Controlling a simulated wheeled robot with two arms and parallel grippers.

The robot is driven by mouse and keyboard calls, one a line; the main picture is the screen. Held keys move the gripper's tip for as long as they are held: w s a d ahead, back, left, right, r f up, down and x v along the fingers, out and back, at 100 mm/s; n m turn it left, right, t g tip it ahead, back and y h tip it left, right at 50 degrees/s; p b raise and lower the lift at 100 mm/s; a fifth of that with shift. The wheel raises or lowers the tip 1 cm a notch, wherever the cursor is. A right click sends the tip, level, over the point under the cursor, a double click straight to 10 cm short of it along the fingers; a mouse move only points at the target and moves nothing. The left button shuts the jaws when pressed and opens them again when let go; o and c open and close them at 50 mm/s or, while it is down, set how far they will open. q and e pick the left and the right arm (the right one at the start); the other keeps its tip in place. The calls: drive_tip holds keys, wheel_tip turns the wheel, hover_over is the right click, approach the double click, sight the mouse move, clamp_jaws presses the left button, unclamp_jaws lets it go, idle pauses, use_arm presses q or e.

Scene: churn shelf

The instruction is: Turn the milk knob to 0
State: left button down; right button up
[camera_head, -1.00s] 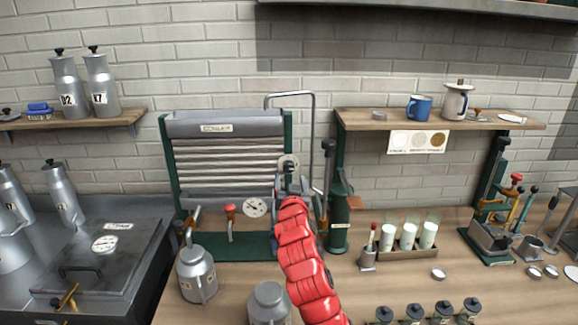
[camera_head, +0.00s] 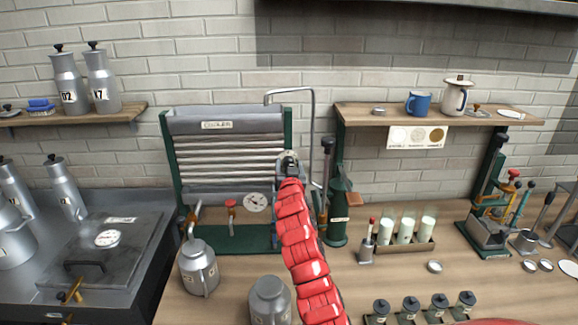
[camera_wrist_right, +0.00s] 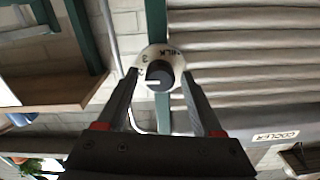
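The milk knob (camera_wrist_right: 159,75) is a dark round knob with a white pointer line, in the middle of a white dial (camera_wrist_right: 172,52) marked MILK with digits. It is mounted on the green post at the edge of the cooler (camera_head: 228,140). My right gripper (camera_wrist_right: 160,76) is open, with one finger on each side of the knob. Gaps show between the fingers and the knob. In the head view the right gripper (camera_head: 288,160) covers most of the dial. My left gripper is in neither view.
A bent metal pipe (camera_head: 312,110) rises beside the knob. A green pump (camera_head: 338,212) stands to the right. A round gauge (camera_head: 255,202) and red-handled tap (camera_head: 231,205) are below left. Milk cans (camera_head: 199,268) stand on the counter in front.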

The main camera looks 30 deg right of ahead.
clamp_jaws()
